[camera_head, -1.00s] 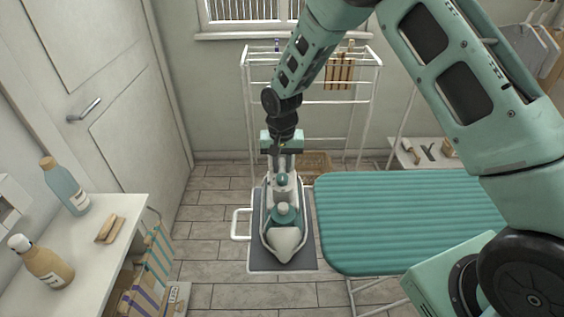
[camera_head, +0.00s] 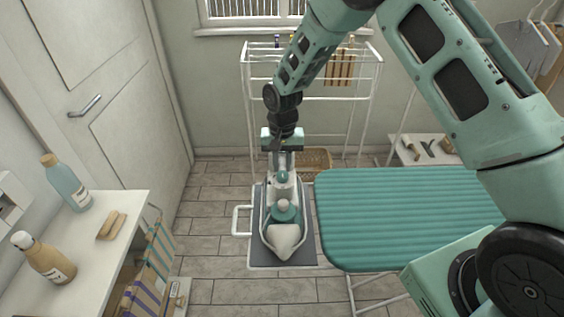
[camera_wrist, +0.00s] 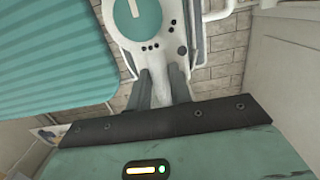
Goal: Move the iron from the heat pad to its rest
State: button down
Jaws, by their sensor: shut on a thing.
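The iron (camera_head: 284,238) is white with teal parts, its pointed tip toward the bottom of the head view. It is over a dark grey panel (camera_head: 258,253) with white wire rails, beside the left end of the teal ironing board. I cannot tell whether this panel is the heat pad or the rest, or whether the iron touches it. My gripper (camera_head: 283,165) is shut on the white rear part of the iron. In the wrist view, the two grey fingers of my gripper (camera_wrist: 158,88) stand either side of that white part, below the iron's round teal top (camera_wrist: 138,15).
The teal ironing board (camera_head: 400,220) lies close on the right. A white shelf (camera_head: 85,245) with two bottles and a brush stands at the left. A white drying rack (camera_head: 310,65) and a wicker basket (camera_head: 318,160) are behind my gripper. Tiled floor (camera_head: 205,220) is open between shelf and panel.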

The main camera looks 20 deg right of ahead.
jog(key=shift+f+b, duration=0.85)
jog(key=shift+f, duration=0.4)
dwell(0.6)
jog(key=c, duration=1.6)
grip_release()
jog(key=shift+r, duration=0.1)
jog(key=shift+r+p, duration=1.05)
jog(key=shift+r, duration=0.35)
jog(key=o, duration=0.6)
jog(key=shift+c, duration=0.2)
